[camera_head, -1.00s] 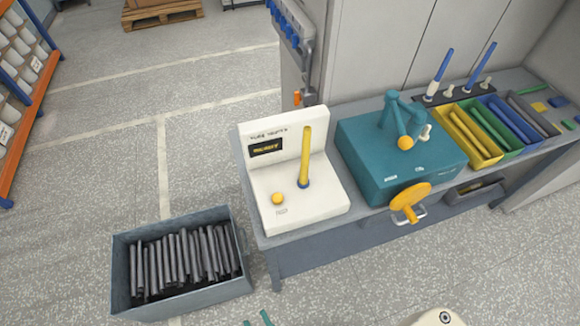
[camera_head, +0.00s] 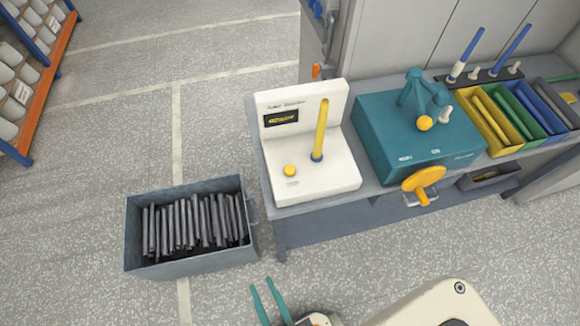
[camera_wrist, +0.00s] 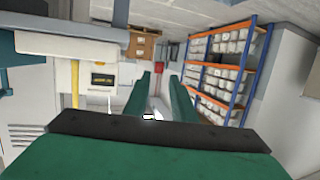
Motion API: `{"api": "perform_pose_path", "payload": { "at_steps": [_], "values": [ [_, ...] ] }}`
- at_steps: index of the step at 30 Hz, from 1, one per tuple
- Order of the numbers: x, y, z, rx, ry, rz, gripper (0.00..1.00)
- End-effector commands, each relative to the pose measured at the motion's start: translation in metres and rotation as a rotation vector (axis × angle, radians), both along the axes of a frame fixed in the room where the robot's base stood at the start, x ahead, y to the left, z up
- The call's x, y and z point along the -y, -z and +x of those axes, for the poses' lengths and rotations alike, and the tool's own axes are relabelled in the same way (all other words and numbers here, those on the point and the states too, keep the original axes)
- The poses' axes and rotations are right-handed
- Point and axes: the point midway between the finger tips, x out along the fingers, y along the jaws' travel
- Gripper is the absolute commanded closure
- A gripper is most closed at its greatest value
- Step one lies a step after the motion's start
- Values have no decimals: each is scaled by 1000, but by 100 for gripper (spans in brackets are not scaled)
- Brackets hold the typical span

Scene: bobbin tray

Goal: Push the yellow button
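The yellow button (camera_head: 290,171) is a small round knob on the flat front base of the white tester (camera_head: 330,184), left of a standing yellow tube (camera_head: 321,130). The tester sits at the left end of the bench. My gripper (camera_head: 268,286) has two teal fingers and shows at the bottom of the head view, in front of the bench and below the button in the picture, apart from it. Its fingers (camera_wrist: 160,100) are spread with nothing between them in the wrist view. The tester (camera_wrist: 95,82) shows at left there; the button cannot be made out.
A grey metal bin (camera_head: 190,267) of dark tubes stands on the floor left of the bench. A teal machine (camera_head: 440,150) with a yellow handwheel (camera_head: 423,180) stands right of the tester. Coloured trays (camera_head: 484,122) lie farther right. Floor between bin and bench is narrow.

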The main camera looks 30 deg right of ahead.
Motion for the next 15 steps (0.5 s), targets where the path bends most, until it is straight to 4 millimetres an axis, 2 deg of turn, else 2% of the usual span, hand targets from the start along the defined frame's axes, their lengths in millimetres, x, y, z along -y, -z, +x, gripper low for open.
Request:
{"api": "perform_pose_path", "payload": {
  "at_steps": [1,3,15],
  "values": [
    [0,0,0,0,0,0,88],
    [0,0,0,0,0,0,100],
    [0,0,0,0,0,0,100]
  ]
}}
